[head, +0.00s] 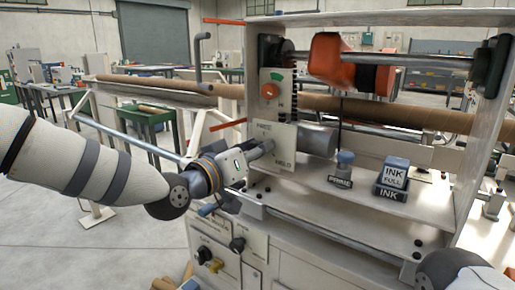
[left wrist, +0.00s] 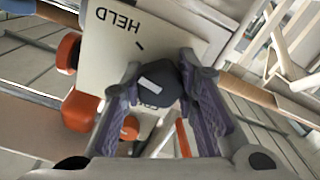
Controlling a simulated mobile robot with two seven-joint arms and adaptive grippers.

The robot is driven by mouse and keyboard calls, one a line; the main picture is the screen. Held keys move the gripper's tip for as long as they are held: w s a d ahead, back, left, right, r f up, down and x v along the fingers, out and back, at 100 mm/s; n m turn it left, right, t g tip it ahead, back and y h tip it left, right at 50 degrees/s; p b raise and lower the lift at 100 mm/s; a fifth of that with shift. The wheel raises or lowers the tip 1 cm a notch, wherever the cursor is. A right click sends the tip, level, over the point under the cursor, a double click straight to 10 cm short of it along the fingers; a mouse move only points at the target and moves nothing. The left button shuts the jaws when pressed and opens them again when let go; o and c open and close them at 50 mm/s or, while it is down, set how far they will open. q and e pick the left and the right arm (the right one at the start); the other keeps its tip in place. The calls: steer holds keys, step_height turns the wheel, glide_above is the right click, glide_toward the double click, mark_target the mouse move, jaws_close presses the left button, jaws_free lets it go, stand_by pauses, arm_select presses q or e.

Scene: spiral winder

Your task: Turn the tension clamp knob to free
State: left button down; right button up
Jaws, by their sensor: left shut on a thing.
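The tension clamp knob (left wrist: 158,92) is dark, with a white mark on its face, and sits on a pale plate (left wrist: 125,30). In the left wrist view the plate's upside-down word HELD shows above the knob; a second word is mostly covered by the knob. My left gripper (left wrist: 160,78) is shut on the knob, one purple-grey finger on each side. In the head view the left gripper (head: 260,150) reaches the plate (head: 285,160) from the left, and its fingers mostly hide the knob. I cannot tell which word the white mark points to. My right gripper is out of view.
A grey cylinder (head: 316,141) stands right of the plate. PRIME (head: 340,180) and INK (head: 393,180) units sit on the shelf. A long brown tube (head: 395,114) runs behind, and a steel rail (head: 330,227) runs along the front.

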arm_select(q)
steer(key=n, duration=0.4)
steer(key=shift+f+n, duration=0.1)
steer(key=shift+n, duration=0.2)
steer(key=n+b, duration=0.1)
steer(key=n, duration=0.4)
steer(key=shift+n, duration=0.3)
steer(key=n+b, duration=0.2)
steer(key=n, duration=0.4)
steer(key=shift+f, duration=0.1)
steer(key=shift+n+b, duration=0.45)
steer(key=shift+n, duration=1.55)
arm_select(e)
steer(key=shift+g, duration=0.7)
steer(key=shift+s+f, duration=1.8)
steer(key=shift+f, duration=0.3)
arm_select(q)
steer(key=c, duration=1.2)
jaws_free()
steer(key=shift+c, duration=0.2)
